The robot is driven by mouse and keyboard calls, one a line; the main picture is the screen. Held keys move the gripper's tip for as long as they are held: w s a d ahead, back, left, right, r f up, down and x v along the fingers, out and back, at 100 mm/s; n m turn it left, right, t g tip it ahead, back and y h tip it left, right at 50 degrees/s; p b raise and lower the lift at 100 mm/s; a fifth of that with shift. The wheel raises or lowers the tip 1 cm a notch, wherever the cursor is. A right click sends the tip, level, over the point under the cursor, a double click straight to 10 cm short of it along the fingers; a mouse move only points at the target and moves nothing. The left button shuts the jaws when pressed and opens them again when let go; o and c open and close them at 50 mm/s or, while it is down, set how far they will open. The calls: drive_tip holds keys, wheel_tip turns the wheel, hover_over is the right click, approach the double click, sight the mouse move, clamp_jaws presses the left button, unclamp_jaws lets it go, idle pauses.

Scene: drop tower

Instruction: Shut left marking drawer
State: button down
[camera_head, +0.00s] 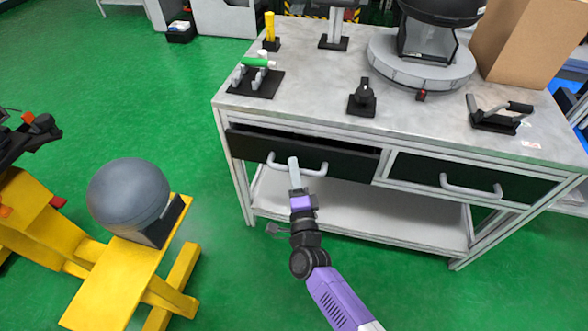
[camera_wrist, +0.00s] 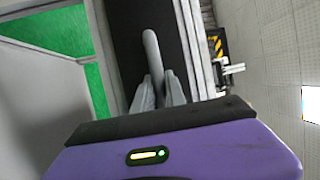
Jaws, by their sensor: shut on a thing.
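The left marking drawer (camera_head: 345,156) is a black-fronted drawer under the grey bench top, and its front stands slightly out from the bench frame. Its light grey bar handle (camera_head: 316,172) runs across the front. In the wrist view the handle (camera_wrist: 152,52) runs up between the two grey fingers of my gripper (camera_wrist: 158,90). The dark drawer front (camera_wrist: 133,45) lies behind it. The fingers hide part of the handle.
The right drawer (camera_head: 470,180) looks closed. On the workbench top (camera_head: 320,80) stand a green marker (camera_head: 258,63) on a black holder, a black clamp (camera_head: 363,98), a round grey stand (camera_head: 420,72) and a cardboard box (camera_head: 525,40). A yellow frame (camera_head: 120,280) with a grey dome is at left.

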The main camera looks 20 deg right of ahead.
sight(298, 159)
idle(0.3)
drive_tip(key=w+d+b, duration=0.2)
drive_tip(key=w+b, duration=0.1)
drive_tip(key=shift+w+d, duration=0.25)
drive_tip(key=c, duration=1.4)
unclamp_jaws()
drive_tip(key=shift+o, duration=0.2)
drive_tip(key=p+v, duration=0.2)
drive_tip(key=v, duration=0.5)
drive_tip(key=shift+s+f, duration=0.15)
drive_tip(key=shift+s, duration=0.25)
